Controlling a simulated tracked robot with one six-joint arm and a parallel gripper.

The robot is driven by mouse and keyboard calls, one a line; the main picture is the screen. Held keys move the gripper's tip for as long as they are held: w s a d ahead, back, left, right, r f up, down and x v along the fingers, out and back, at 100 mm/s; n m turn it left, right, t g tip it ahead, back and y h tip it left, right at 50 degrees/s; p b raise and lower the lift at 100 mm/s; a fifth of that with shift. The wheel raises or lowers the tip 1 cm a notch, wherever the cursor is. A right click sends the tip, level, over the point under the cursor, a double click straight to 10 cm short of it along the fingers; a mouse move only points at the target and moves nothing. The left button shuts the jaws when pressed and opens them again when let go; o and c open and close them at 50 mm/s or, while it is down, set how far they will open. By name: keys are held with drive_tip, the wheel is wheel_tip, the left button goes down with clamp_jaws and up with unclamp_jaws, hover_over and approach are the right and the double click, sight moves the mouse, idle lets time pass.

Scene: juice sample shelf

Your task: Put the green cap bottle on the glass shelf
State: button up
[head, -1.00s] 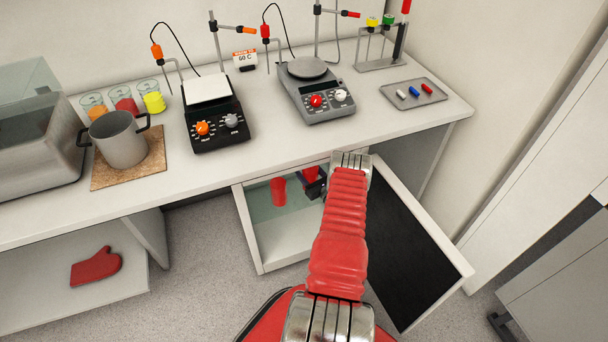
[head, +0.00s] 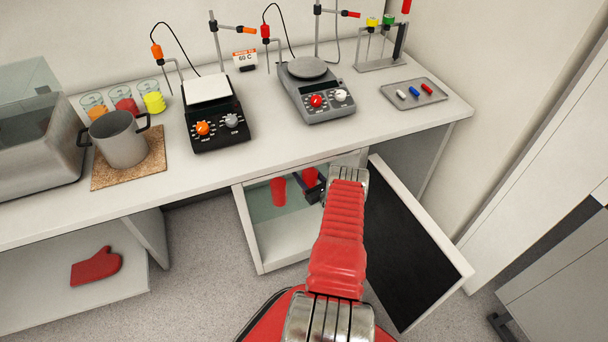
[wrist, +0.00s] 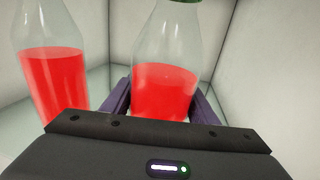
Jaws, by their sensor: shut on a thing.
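The green cap bottle (wrist: 165,90), clear with red juice in its lower part, is upright between my gripper's (wrist: 162,108) two dark fingers in the wrist view. Only the lower edge of its green cap shows at the top. In the head view its red juice (head: 309,176) shows inside the open cabinet, with my gripper (head: 307,190) around it. The glass shelf (head: 260,207) is the pale greenish surface in the cabinet. I cannot tell whether the held bottle touches it.
A second red juice bottle (wrist: 52,85) stands left of the held one, close beside the left finger; its cap is out of view. It also shows in the head view (head: 278,191). The cabinet door (head: 415,245) hangs open at the right. Hotplates stand on the counter above.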

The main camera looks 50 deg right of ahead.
sight(314, 184)
drive_tip(key=o, duration=1.6)
drive_tip(key=shift+f, duration=0.1)
drive_tip(key=shift+c, duration=0.2)
drive_tip(key=shift+s, duration=0.15)
drive_tip(key=v, duration=1.1)
drive_tip(key=shift+s+a, duration=0.15)
drive_tip(key=shift+s, duration=0.25)
